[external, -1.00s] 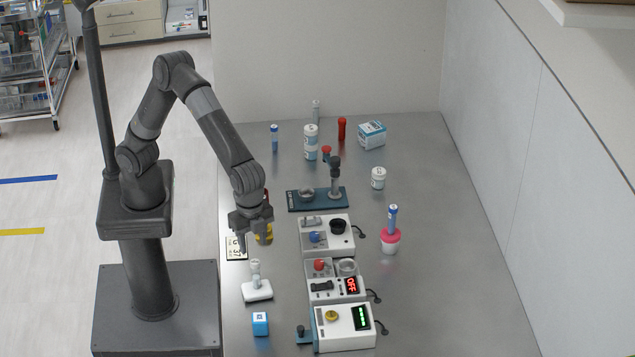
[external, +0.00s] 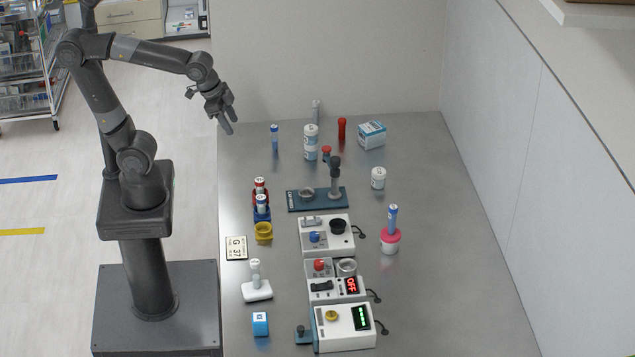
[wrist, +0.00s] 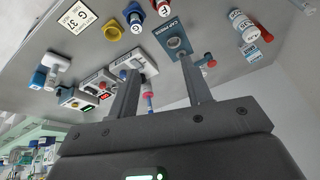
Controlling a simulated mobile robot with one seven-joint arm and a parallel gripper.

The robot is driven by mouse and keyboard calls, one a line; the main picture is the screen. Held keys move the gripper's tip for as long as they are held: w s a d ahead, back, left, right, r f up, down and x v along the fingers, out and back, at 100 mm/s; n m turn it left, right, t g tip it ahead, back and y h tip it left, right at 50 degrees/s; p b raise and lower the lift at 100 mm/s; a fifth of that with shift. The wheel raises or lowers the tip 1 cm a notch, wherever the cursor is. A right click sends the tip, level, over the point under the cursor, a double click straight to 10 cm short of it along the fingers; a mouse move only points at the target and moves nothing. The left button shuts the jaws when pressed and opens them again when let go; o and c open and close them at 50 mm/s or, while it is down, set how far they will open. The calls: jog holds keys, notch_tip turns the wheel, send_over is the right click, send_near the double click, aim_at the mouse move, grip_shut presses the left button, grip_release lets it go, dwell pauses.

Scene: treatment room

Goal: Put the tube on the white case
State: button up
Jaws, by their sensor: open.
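Several tubes are in view, and which one the task means is unclear. A blue-capped tube (external: 274,138) stands at the back left of the table. A white-capped tube (external: 255,272) stands in a white base (external: 258,292); both also show in the wrist view. Two tubes (external: 261,196) stand in red and blue holders, and a blue tube (external: 393,216) stands in a pink-topped pot (external: 390,243). White-cased devices (external: 340,241) stand mid-table; which is the white case is unclear. My gripper (external: 230,126) is open and empty, raised near the table's back-left edge.
A teal stand (external: 331,199) is at mid-table. A white bottle (external: 311,143), a red tube (external: 342,128) and a box (external: 372,135) stand at the back.

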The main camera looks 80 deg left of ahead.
jog(key=s+a+f+n+t, duration=0.1)
jog(key=s+a+f+n, duration=0.1)
jog(key=s+a, duration=0.5)
jog(key=shift+n, duration=0.5)
